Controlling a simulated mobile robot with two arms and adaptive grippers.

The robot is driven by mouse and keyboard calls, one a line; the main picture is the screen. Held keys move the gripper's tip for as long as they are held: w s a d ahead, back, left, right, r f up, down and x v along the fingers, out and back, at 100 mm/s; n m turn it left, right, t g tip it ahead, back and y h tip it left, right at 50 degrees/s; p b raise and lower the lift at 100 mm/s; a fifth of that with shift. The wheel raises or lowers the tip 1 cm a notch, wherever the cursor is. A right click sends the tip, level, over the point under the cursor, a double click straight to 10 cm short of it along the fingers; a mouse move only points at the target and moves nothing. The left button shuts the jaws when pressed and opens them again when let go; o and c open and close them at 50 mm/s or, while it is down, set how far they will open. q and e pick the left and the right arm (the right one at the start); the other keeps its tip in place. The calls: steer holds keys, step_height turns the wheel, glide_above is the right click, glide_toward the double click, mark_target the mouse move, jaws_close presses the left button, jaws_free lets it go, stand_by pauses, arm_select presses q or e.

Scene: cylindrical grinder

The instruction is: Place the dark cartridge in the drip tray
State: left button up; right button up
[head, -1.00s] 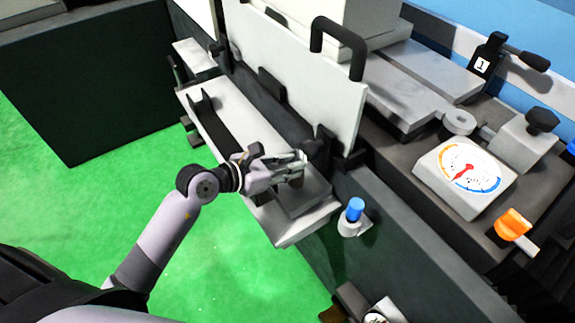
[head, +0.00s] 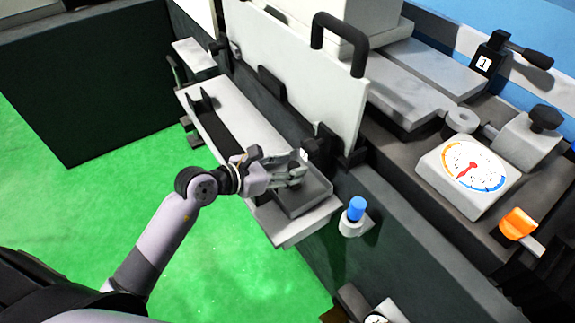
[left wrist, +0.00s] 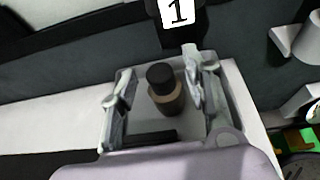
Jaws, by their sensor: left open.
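The dark cartridge (left wrist: 167,92), a dark brownish cylinder with a black cap, stands upright inside the grey drip tray (left wrist: 240,108) in the left wrist view. In the head view the drip tray (head: 299,207) sits at the near end of the pale ledge, and I cannot make out the cartridge behind my fingers. My left gripper (head: 298,170) is open over the tray. Its fingers are on either side of the cartridge, with visible gaps in the left wrist view. My right gripper is not in view.
A black part labelled 1 (left wrist: 178,14) stands just behind the tray. The upright pale panel (head: 300,75) with a black handle rises behind the ledge (head: 245,115). A blue button (head: 356,208) is to the tray's right. Green floor (head: 130,200) is clear.

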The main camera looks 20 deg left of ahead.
arm_select(q)
steer(key=shift+r, duration=0.25)
steer(key=p+v, duration=0.2)
steer(key=v, duration=1)
steer(key=shift+f, duration=0.1)
